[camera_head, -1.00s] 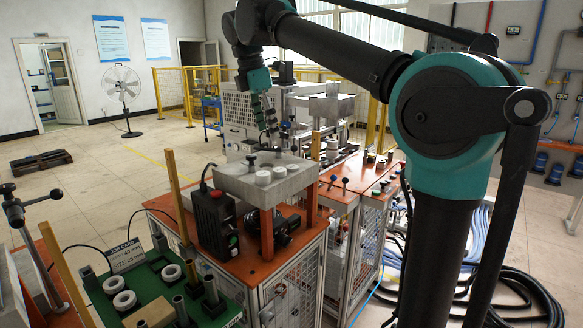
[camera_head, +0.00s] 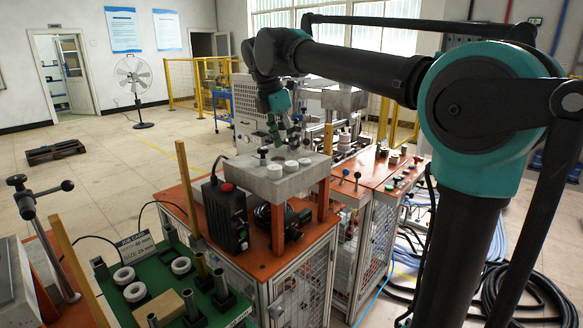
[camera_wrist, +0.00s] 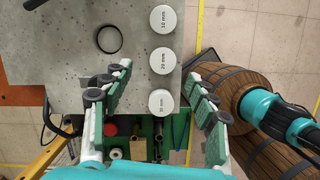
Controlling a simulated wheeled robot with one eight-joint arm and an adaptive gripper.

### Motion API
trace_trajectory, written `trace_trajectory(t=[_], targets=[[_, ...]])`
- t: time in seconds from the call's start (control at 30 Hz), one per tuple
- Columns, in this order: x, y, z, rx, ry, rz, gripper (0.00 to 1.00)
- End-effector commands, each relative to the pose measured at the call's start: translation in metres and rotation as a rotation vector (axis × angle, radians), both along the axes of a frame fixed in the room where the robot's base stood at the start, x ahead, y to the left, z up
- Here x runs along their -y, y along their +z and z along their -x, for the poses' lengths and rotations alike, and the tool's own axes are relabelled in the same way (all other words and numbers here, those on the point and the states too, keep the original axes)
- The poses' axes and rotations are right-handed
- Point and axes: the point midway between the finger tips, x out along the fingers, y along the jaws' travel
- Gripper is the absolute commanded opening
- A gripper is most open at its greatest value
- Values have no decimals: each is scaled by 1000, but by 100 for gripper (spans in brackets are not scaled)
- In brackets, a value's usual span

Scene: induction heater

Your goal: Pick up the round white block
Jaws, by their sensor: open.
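Three round white blocks stand in a row on a grey stone-like slab (camera_head: 255,184). In the wrist view they are a block marked 10 mm (camera_wrist: 163,18), a middle block marked 20 mm (camera_wrist: 162,60), and a block nearest my gripper (camera_wrist: 161,103) whose label is hard to read. They also show small in the head view, such as the front one (camera_head: 274,171). My gripper (camera_head: 285,140) is open and empty above the slab. In the wrist view its fingers (camera_wrist: 160,105) spread either side of the nearest block, apart from it.
A dark ring (camera_wrist: 109,39) lies on the slab. A black box with a red button (camera_head: 226,215) stands beside the slab. A green tray (camera_head: 170,295) with white rings and metal tubes is at front left. Machines stand close behind the slab.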

Motion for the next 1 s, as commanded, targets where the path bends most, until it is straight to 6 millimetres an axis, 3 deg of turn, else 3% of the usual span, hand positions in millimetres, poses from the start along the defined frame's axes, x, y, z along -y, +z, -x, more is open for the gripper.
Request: trace_trajectory(t=[0.17,0.5,0.77,1.0], targets=[[3,-11,-1,0,-1,0,59],[14,-51,-7,1,0,-1,59],[15,-53,-7,1,0,-1,59],[15,-53,-7,0,0,0,30]])
